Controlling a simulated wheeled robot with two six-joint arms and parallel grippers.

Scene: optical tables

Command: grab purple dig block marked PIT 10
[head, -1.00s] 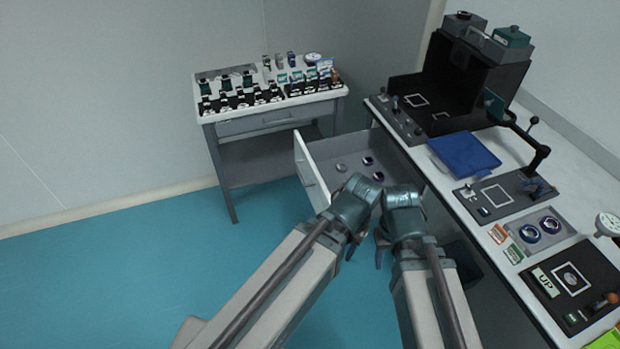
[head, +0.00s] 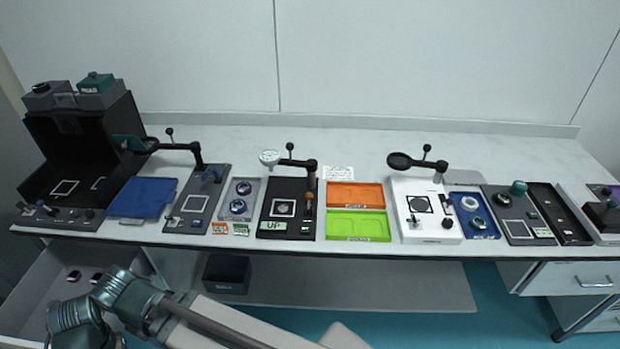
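I cannot make out any block with a readable PIT 10 mark. A small purple-topped item (head: 603,190) shows at the far right edge of the bench, partly cut off by the frame; its label cannot be read.
The long white bench (head: 350,150) carries several devices, an orange tray (head: 355,186) and a green tray (head: 358,236). A dark bin (head: 227,290) sits on the lower shelf.

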